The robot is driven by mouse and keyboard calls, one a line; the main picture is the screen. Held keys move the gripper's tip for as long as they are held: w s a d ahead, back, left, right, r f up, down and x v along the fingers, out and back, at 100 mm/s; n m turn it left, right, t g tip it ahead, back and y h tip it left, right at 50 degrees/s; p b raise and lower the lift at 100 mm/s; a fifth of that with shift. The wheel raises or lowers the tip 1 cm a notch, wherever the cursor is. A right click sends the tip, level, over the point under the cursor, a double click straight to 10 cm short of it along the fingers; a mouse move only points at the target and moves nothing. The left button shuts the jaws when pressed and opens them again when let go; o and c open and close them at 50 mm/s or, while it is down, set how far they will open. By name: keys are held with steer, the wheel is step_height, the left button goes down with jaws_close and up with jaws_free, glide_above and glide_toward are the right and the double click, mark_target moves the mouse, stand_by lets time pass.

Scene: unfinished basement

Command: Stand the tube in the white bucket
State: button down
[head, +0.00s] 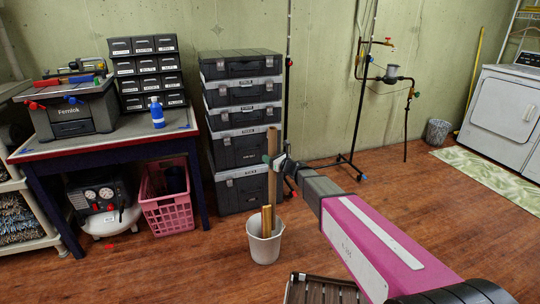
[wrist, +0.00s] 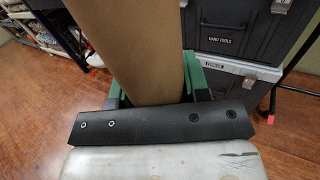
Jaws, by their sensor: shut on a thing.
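The tube (head: 272,143) is a long brown cardboard cylinder, held roughly upright. In the wrist view the tube (wrist: 130,45) fills the space between the green fingers of my gripper (wrist: 155,82). The white bucket (head: 264,251) stands on the wooden floor below the gripper. Shorter gold-coloured pieces (head: 266,221) stand inside the bucket and rise above its rim. The tube's lower part is over the bucket, close to the gold pieces; whether it passes the rim is hard to tell.
A stack of black toolboxes (head: 243,150) stands close behind the bucket. A pink crate (head: 168,213) and a workbench (head: 110,143) are to the left. A dark slatted object (head: 322,290) is at the bottom edge.

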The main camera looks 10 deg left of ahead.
steer(key=shift+f, duration=4.9)
steer(key=c, duration=0.5)
jaws_free()
glide_toward(270, 174)
steer(key=shift+w+f, duration=0.95)
steer(key=shift+w, duration=0.15)
